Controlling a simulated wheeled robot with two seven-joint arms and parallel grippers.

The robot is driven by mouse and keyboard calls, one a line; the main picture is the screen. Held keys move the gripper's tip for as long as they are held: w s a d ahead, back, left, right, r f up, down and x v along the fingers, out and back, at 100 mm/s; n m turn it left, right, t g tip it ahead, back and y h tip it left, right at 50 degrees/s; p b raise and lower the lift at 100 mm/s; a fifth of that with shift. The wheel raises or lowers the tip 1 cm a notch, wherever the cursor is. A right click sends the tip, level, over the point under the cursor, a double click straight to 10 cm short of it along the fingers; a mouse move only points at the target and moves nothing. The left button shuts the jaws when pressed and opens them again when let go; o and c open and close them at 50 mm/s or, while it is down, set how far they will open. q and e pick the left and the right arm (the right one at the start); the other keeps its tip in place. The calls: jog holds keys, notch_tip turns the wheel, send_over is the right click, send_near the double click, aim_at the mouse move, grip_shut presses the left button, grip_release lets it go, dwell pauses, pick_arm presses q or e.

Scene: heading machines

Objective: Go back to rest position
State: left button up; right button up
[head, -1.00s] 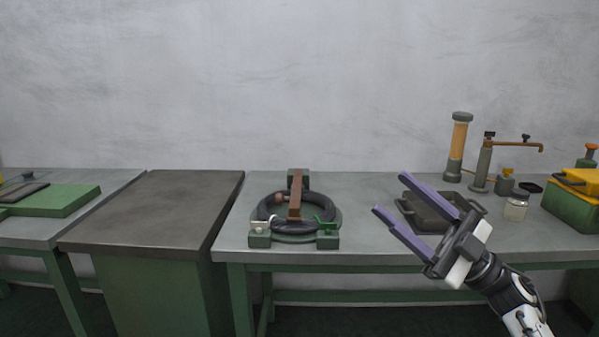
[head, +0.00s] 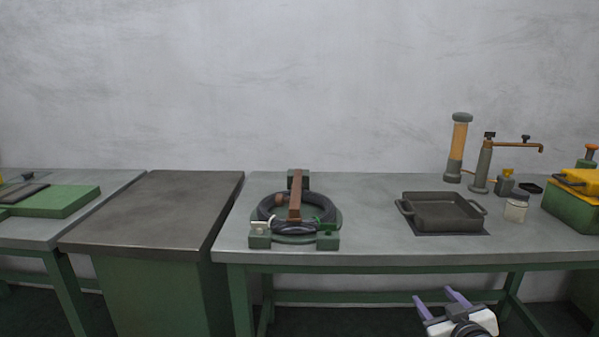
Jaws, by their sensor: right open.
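My right gripper (head: 437,301) shows at the bottom edge of the head view, right of the middle. Its two purple fingers are apart and nothing is between them. It is low, in front of the table and below the level of the tabletop, clear of everything on it. Most of the arm behind it is cut off by the picture edge. My left gripper is not in the head view.
The grey-topped table (head: 370,258) carries a green fixture with a black ring (head: 266,207), a dark two-handled tray (head: 446,211), a jar (head: 515,209), a tap-like stand (head: 482,165) and a green-yellow box (head: 572,208). A dark-topped cabinet (head: 165,205) stands left.

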jog(key=s+a+f+g+y, duration=0.1)
jog(key=s+a+f+g, duration=0.1)
jog(key=s+a+f, duration=0.5)
jog(key=s+a+f+g+y, duration=0.1)
jog(key=s+a+f, duration=0.2)
jog(key=s+f, duration=0.7)
jog(key=s+a+f+g, duration=0.1)
jog(key=s+a, duration=0.2)
jog(key=s, duration=0.7)
jog(key=s+a+f+g+y, duration=0.1)
jog(key=s+a, duration=0.2)
jog(key=s, duration=0.6)
jog(key=shift+s+f+m+g, duration=0.3)
jog(key=shift+s+f+g, duration=0.05)
jog(key=shift+s+g, duration=0.05)
jog(key=shift+a, duration=0.1)
